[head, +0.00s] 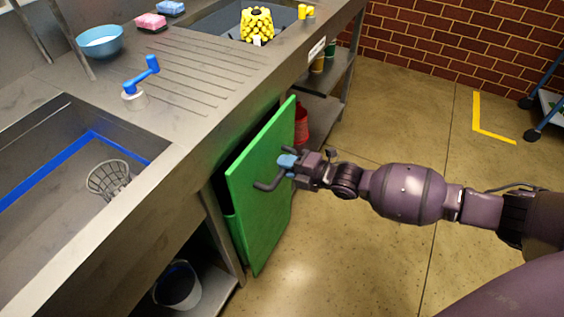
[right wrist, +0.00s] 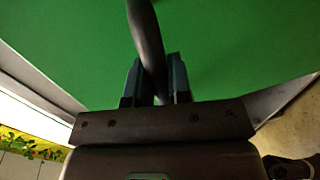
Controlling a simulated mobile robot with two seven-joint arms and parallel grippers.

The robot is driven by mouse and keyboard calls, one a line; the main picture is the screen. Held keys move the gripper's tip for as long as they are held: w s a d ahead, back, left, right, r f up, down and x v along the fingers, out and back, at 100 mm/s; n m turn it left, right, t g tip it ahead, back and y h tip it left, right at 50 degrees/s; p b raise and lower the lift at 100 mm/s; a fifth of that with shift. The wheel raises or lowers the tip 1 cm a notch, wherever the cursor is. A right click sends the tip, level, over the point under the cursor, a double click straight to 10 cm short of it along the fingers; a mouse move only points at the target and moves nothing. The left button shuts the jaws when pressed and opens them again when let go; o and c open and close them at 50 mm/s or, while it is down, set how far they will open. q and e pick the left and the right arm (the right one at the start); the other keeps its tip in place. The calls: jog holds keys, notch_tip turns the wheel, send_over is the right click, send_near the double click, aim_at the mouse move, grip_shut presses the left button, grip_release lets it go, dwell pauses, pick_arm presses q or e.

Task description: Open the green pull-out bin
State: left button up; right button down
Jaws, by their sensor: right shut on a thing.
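The green pull-out bin (head: 262,205) is under the steel counter. Its green front panel stands a little out from the counter, with part of the bin's side showing behind it at the left. A dark bar handle (head: 267,186) is on the panel's front. My right gripper (head: 288,163) is shut on the handle. In the right wrist view the handle (right wrist: 146,35) runs between the two fingers (right wrist: 154,85), with the green panel (right wrist: 230,45) filling the background. My left gripper is not in view.
The counter (head: 185,75) holds a sink (head: 60,165), a blue bowl (head: 100,41) and sponges. A bucket (head: 178,287) stands on the low shelf left of the bin. A red container (head: 301,124) is behind the panel. The floor (head: 350,265) before the bin is clear.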

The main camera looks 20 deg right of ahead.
pick_arm(q)
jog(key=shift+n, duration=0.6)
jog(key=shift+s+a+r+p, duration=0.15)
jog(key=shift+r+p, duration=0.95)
jog(key=shift+p, duration=0.7)
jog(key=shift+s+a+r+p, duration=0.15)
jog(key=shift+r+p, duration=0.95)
jog(key=shift+p, duration=0.7)
pick_arm(e)
jog(key=f+v, duration=0.3)
jog(key=v, duration=1.2)
jog(key=s+f+v, duration=0.1)
jog(key=f+v, duration=0.2)
jog(key=v, duration=1.2)
jog(key=shift+s+d+f, duration=0.2)
jog(key=shift+s+d, duration=0.25)
jog(key=shift+d, duration=0.15)
jog(key=c, duration=1.1)
grip_release()
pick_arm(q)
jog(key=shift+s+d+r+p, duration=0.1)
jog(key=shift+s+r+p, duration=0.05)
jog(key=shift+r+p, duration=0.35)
pick_arm(e)
jog(key=shift+v, duration=5.4)
